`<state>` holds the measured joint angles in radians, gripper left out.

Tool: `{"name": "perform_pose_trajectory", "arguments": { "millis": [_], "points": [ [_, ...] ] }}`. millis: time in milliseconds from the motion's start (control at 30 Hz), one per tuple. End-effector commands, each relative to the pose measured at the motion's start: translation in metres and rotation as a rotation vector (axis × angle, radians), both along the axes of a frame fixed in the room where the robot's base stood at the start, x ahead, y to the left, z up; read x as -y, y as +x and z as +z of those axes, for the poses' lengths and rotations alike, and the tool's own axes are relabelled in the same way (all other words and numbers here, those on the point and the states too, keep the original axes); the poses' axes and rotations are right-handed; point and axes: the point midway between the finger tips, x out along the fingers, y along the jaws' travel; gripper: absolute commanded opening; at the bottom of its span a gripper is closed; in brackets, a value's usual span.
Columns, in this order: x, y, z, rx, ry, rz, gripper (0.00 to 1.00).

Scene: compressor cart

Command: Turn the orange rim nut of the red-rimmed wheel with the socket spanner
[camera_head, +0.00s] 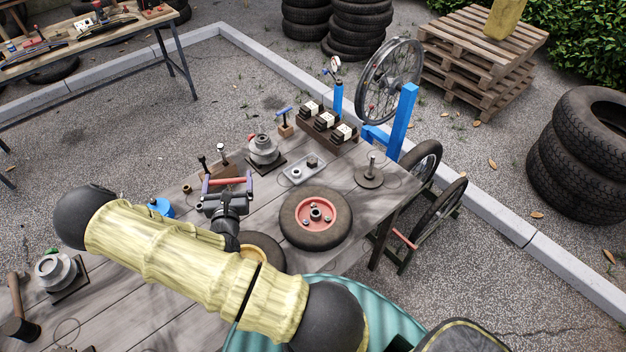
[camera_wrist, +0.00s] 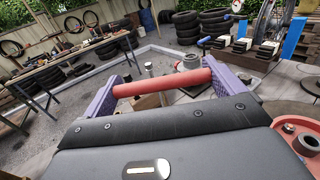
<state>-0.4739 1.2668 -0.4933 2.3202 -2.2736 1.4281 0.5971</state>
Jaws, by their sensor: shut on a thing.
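The red-rimmed wheel (camera_head: 329,206) lies flat on the wooden bench, with a black tyre and several small nuts around a dark hub. An orange nut cannot be told apart from the red rim. Part of the wheel shows at the right edge of the wrist view (camera_wrist: 285,128). My gripper (camera_head: 226,181) is left of the wheel, above the bench. Its purple fingers are shut on the two ends of a red bar (camera_wrist: 160,83), which seems to be the socket spanner's handle.
Behind the wheel are a grey tray (camera_head: 296,174) with small parts and a grey stepped part (camera_head: 263,151). A spindle on a round base (camera_head: 369,178) stands to the right. Black-and-white boxes (camera_head: 326,123) and a blue wheel stand (camera_head: 402,120) line the bench's far side.

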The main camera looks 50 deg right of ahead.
Motion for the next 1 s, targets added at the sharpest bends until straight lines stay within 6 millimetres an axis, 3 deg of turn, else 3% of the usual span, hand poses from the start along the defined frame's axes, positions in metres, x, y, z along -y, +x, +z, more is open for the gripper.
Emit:
{"name": "perform_pose_trajectory", "arguments": {
  "millis": [267, 600, 800, 1000],
  "points": [
    [0.084, -0.026, -0.006, 0.012, 0.008, -0.42, 0.66],
    [0.171, -0.094, -0.016, 0.008, 0.004, -0.886, 0.66],
    [0.195, -0.125, -0.018, 0.004, 0.0, -1.033, 0.66],
    [0.199, -0.131, -0.014, 0.002, -0.002, -1.058, 0.66]
  ]
}}
